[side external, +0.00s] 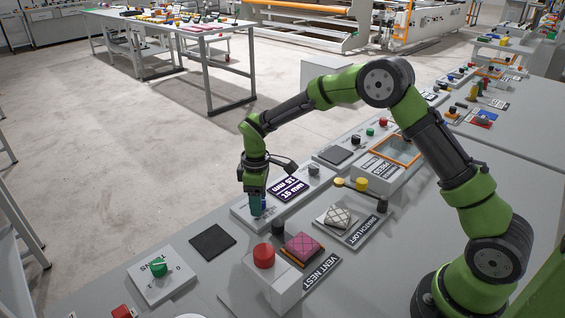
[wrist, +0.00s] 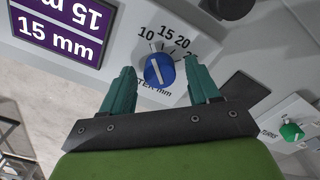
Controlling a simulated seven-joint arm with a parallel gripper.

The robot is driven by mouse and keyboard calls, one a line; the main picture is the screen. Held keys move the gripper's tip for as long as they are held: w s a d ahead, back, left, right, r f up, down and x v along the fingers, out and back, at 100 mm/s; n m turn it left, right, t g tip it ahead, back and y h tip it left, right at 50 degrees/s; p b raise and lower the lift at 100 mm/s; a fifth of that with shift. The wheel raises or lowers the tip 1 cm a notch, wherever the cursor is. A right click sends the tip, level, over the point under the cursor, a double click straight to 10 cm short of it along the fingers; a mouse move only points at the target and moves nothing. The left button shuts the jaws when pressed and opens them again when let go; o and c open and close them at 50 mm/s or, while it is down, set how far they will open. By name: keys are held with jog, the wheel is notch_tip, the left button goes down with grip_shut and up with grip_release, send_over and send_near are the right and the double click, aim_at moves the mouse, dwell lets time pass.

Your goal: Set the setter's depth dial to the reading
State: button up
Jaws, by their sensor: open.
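The blue depth dial (wrist: 160,71) sits on the light grey setter panel (wrist: 122,42), with the marks 10, 15, 20 and a partly hidden one around it. A white line on the dial points up and slightly left, roughly between the 10 and 15 marks. The purple display (wrist: 62,28) reads 15 mm; it also shows in the side external view (side external: 288,189). My gripper (wrist: 160,68) is open, with one teal finger on each side of the dial and visible gaps. In the side external view, my gripper (side external: 257,208) is low over the panel and mostly hides the dial.
A black pad (side external: 212,242) and a panel with a green knob (side external: 158,268) lie at the near left. A red button (side external: 263,256), a pink quilted block (side external: 302,249) and a black knob (side external: 278,228) stand close to my gripper. A grey knob (side external: 314,169) stands beyond the display.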

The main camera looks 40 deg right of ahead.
jog(key=c, duration=1)
jog(key=shift+c, duration=0.2)
jog(key=shift+m, duration=3)
jog(key=shift+r, duration=0.1)
jog(key=o, duration=1)
jog(key=shift+o, duration=0.2)
jog(key=shift+d, duration=0.1)
